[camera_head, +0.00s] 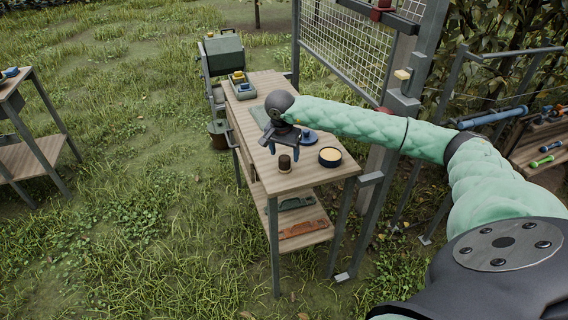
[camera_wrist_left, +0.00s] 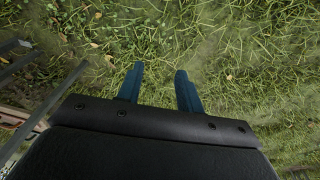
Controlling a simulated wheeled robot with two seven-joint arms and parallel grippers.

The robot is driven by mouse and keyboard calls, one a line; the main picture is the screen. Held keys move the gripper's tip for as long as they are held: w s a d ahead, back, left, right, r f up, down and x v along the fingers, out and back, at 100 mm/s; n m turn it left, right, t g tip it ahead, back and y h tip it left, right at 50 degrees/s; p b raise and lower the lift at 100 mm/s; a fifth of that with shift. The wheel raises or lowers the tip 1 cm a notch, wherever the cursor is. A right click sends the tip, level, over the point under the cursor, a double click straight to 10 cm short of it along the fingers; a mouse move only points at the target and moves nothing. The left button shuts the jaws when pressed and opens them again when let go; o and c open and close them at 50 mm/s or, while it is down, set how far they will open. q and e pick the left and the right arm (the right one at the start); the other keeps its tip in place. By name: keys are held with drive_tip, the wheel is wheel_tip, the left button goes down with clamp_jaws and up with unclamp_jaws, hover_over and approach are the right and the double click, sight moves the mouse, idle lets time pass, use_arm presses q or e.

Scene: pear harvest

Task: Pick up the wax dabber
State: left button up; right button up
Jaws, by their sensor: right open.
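The wax dabber, which I take to be the small dark brown upright piece (camera_head: 285,166), stands near the front edge of the wooden bench (camera_head: 316,179). My right gripper (camera_head: 284,152) points down just above and behind it in the head view. Its blue fingers are apart and nothing shows between them; whether they touch the dabber I cannot tell. A round dark tin with a pale yellow filling (camera_head: 330,155) stands to the right of the dabber. My left gripper (camera_wrist_left: 160,70) shows in the left wrist view, its two blue fingers apart and empty over grass.
A blue round object (camera_head: 309,137) lies on the bench behind the tin. A tray with blue and yellow items (camera_head: 242,93) is at the bench's far end. A wire mesh panel and grey posts (camera_head: 372,190) stand along the right side. Another table (camera_head: 14,84) is at far left.

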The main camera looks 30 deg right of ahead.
sight(284, 157)
wheel_tip(284, 157, down, 4)
drive_tip(key=shift+d+p, duration=0.15)
drive_tip(key=shift+p, duration=1.05)
use_arm(q)
wheel_tip(284, 157, down, 11)
drive_tip(key=s+a, duration=0.1)
drive_tip(key=s, duration=0.2)
drive_tip(key=shift+a, duration=0.3)
use_arm(e)
drive_tip(key=shift+w+f, duration=0.1)
drive_tip(key=shift+f, duration=0.35)
use_arm(q)
drive_tip(key=shift+r, duration=0.1)
use_arm(e)
drive_tip(key=c, duration=1.2)
drive_tip(key=shift+o, duration=0.2)
drive_tip(key=shift+r, duration=0.1)
drive_tip(key=shift+r, duration=0.1)
